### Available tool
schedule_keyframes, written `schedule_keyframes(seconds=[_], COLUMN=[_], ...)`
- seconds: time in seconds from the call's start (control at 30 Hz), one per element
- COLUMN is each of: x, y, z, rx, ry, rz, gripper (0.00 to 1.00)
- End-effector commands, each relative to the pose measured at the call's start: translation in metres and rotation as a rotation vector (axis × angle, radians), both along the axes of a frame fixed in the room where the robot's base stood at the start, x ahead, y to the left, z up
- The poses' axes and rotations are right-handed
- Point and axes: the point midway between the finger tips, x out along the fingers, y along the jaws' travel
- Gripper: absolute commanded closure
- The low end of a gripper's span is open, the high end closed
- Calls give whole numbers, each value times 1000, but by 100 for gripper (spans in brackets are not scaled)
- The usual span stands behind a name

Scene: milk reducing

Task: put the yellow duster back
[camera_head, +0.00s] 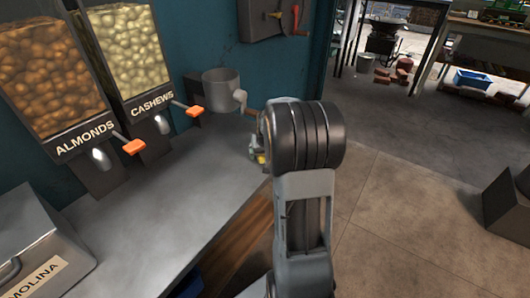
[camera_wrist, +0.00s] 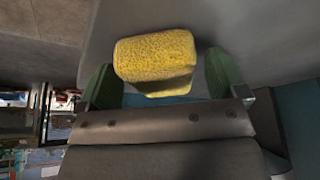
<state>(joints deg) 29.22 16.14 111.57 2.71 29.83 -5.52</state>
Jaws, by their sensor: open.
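The yellow duster (camera_wrist: 155,55) is a rough, sponge-like block. In the wrist view it lies between the two green fingers of my gripper (camera_wrist: 160,77), with a visible gap to the right finger and little or no gap at the left one. My gripper is open. In the head view a small yellow patch of the duster (camera_head: 262,159) shows beside my arm, at the far right end of the grey counter (camera_head: 165,220). My arm hides most of it and my gripper there. I cannot tell whether the duster touches the counter.
Almond (camera_head: 50,75) and cashew (camera_head: 130,50) dispensers with orange-tipped levers stand along the teal wall. A grey pot-like grinder with a crank (camera_head: 220,90) stands at the counter's back. A metal bin marked MOLINA (camera_head: 35,250) is at the front left. The counter's middle is clear.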

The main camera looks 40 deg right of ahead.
Motion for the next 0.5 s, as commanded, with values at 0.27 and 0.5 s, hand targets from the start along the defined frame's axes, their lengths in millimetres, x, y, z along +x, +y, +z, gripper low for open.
schedule_keyframes(seconds=[0.27,0.5], x=[0,-14], y=[0,7], z=[7,46], rx=[-1,-2], ry=[-2,-4], rz=[0,0], gripper=[9,9])
